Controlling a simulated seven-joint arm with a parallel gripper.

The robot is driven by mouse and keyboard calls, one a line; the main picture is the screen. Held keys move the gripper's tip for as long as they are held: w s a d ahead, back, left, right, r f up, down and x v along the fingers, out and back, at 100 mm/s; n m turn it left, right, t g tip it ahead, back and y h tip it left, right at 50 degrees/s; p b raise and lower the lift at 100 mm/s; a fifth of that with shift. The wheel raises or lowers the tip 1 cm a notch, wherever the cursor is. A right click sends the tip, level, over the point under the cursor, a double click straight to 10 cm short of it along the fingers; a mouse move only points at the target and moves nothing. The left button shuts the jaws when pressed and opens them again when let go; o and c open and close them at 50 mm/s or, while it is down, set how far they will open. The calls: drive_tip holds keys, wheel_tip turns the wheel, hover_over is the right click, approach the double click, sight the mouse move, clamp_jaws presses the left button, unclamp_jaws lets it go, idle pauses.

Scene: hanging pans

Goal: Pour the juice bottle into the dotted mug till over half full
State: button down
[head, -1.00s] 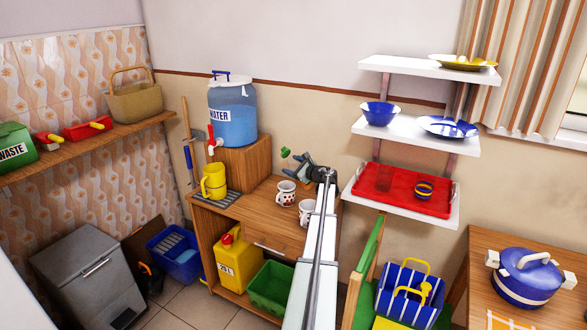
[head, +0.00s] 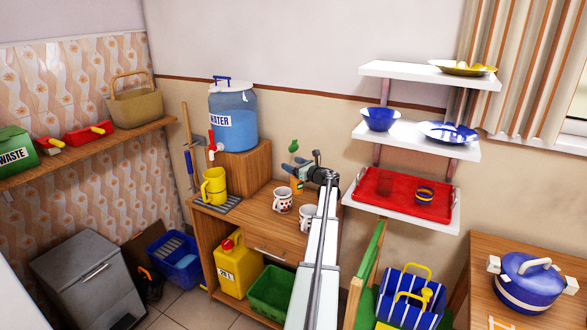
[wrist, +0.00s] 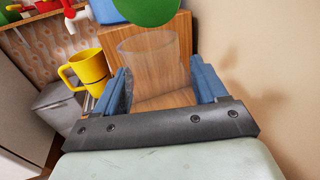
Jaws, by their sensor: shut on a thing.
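The juice bottle (head: 296,183), clear with an orange tint and a green cap (head: 293,146), is held nearly upright. In the wrist view the clear bottle (wrist: 155,62) stands between the blue fingers of my gripper (wrist: 157,82). My gripper (head: 297,166) is shut on it, above and behind the mugs. A white mug with dark and red spots (head: 283,201) stands upright on the wooden cabinet top. A second white patterned mug (head: 306,217) stands to its right, partly hidden by my arm. I cannot see into either mug or tell the juice level.
A yellow jug (head: 214,186) stands on a grey mat at the cabinet's left. A blue water dispenser (head: 233,128) sits on a wooden block (head: 246,165) behind. Wall shelves with a red tray (head: 400,197) are to the right. Some cabinet top between jug and mugs is clear.

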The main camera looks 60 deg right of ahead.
sight(295, 148)
wheel_tip(295, 148, up, 8)
drive_tip(key=shift+d+f, duration=0.1)
idle(0.5)
idle(0.4)
